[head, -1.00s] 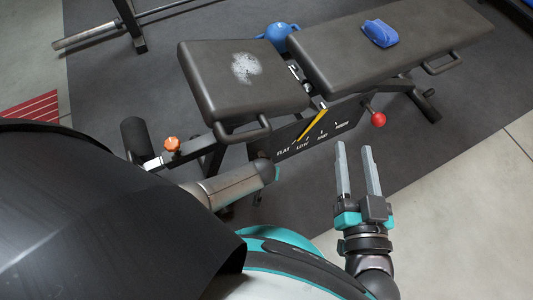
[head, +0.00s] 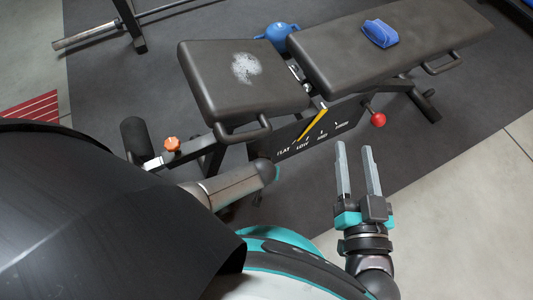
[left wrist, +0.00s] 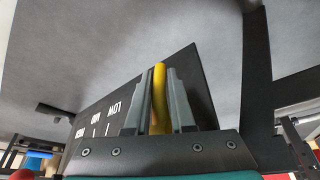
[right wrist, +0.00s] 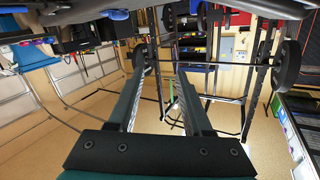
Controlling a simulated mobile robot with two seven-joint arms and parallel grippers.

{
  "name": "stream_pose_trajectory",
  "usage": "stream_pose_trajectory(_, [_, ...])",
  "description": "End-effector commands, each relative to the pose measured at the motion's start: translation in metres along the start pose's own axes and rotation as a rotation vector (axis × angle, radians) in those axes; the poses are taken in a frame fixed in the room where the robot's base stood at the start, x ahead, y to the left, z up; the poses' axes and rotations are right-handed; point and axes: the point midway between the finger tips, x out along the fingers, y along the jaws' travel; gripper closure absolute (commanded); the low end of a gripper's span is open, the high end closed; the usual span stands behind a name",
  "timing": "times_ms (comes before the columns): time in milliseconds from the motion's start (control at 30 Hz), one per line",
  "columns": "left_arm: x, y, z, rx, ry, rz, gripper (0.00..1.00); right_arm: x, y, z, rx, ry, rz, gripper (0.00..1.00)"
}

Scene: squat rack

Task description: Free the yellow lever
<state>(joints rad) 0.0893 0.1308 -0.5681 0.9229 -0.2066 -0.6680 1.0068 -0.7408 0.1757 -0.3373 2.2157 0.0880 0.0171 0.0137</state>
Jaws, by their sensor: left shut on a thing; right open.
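The yellow lever (head: 313,124) slants across the dark plate (head: 332,117) under the bench, its lower end near the FLAT and LOW marks. In the left wrist view, the lever (left wrist: 160,105) stands between the fingers of my left gripper (left wrist: 159,75), which is shut on it. In the head view my left arm reaches toward the plate from the left, and its fingers cannot be made out. My right gripper (head: 357,150) is open and empty, pointing up over the floor to the right of the plate. The right wrist view shows nothing between its fingers (right wrist: 158,60).
The bench has a seat pad (head: 215,85) with a white smudge and a long back pad (head: 420,50) bearing a blue cloth-like item (head: 380,33). A red knob (head: 378,119) and an orange knob (head: 172,144) stick out. A blue kettlebell (head: 277,36) stands behind. Floor at right is clear.

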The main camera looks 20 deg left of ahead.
Motion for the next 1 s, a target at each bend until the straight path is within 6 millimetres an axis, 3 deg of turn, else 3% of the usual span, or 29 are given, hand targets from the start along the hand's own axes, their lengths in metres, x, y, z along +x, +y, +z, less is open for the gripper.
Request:
stream_pose_trajectory(333, [0.000, 0.000, 0.001, -0.001, -0.008, 0.003, 1.00, 0.000, 0.000, 0.000, -0.001, -0.006, 0.001, 0.50])
stream_pose_trajectory(1000, [-0.006, 0.006, 0.010, -0.054, -0.201, 0.119, 1.00, 0.004, 0.025, 0.014, -0.063, -0.291, 0.059, 0.50])
